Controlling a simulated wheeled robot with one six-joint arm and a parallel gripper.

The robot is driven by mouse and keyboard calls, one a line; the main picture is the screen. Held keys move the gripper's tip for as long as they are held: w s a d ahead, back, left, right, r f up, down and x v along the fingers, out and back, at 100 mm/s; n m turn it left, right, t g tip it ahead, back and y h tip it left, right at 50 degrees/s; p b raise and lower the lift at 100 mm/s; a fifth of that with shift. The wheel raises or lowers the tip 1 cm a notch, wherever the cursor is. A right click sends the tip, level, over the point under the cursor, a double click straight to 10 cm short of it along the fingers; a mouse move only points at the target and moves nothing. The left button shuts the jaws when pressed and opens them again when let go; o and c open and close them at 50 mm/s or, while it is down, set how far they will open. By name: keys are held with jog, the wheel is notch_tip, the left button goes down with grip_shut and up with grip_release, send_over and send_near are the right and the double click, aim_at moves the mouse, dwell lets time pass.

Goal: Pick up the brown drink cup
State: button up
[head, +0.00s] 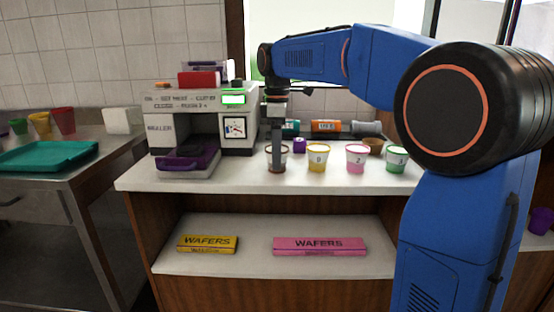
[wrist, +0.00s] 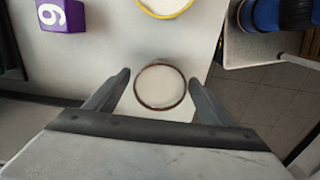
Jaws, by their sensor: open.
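The brown drink cup (head: 284,162) stands upright near the front of the white counter, the leftmost in a row of cups. In the head view my gripper (head: 277,150) points straight down at it and hides part of it. In the wrist view the brown-rimmed cup (wrist: 160,87), with a pale top, lies between the fingertips of my open gripper (wrist: 160,92). How deep the fingers reach beside the cup is hard to tell.
A yellow cup (head: 318,158), a pink cup (head: 357,158) and a green cup (head: 396,158) stand to the right. A purple block (head: 299,146) sits behind. The sealer machine (head: 205,120) stands to the left. Wafer boxes (head: 320,246) lie on the lower shelf.

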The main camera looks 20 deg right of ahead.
jog(key=c, duration=1.2)
